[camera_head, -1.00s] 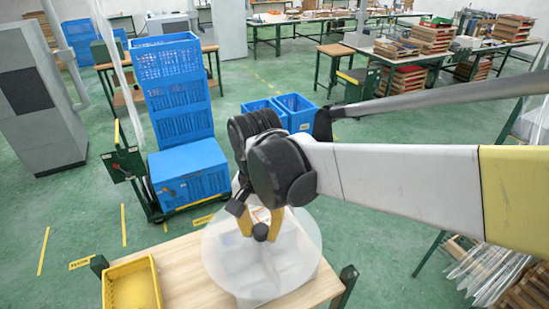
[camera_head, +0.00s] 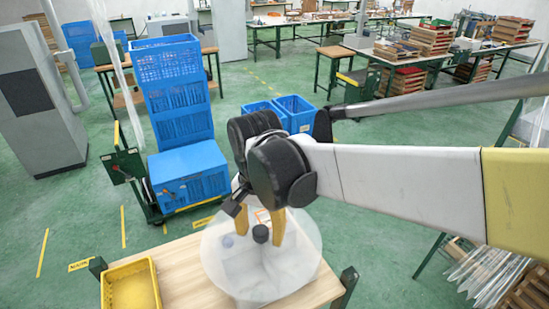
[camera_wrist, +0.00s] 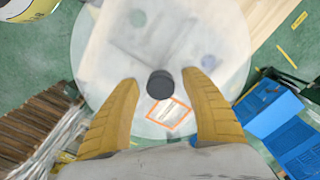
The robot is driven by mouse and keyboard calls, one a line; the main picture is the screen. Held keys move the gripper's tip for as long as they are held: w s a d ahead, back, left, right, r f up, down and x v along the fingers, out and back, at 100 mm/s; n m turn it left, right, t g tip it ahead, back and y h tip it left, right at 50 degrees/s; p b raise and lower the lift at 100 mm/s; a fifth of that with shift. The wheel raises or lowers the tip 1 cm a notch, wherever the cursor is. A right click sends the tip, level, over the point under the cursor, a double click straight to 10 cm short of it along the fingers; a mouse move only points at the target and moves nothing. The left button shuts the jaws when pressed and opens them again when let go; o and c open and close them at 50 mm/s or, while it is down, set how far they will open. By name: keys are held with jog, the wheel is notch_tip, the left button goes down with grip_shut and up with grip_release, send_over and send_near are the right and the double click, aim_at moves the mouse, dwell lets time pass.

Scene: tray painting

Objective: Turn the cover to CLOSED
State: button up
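The cover (camera_head: 222,262) is a round translucent disc lying on the wooden table, with a black knob (camera_head: 261,233) at its middle. The cover (camera_wrist: 100,50) and knob (camera_wrist: 160,84) also show in the wrist view. An orange-outlined rectangle (camera_wrist: 168,114) with unreadable marks inside lies on the near side of the knob in that view. A bluish spot (camera_wrist: 208,62) and a faint green spot (camera_wrist: 137,18) show through the disc. My gripper (camera_wrist: 162,82) is open, its yellow fingers on either side of the knob with gaps between. The gripper (camera_head: 260,238) hangs over the cover.
A yellow bin (camera_head: 108,293) stands on the left of the wooden table (camera_head: 183,260). Dark table posts (camera_head: 347,283) rise at the corners. Blue crates (camera_head: 190,177) on a trolley stand behind the table. Stacked wooden frames and wrapped sheets (camera_head: 490,275) lie at the right.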

aim_at(260, 231)
notch_tip(260, 231, up, 12)
dwell(0.6)
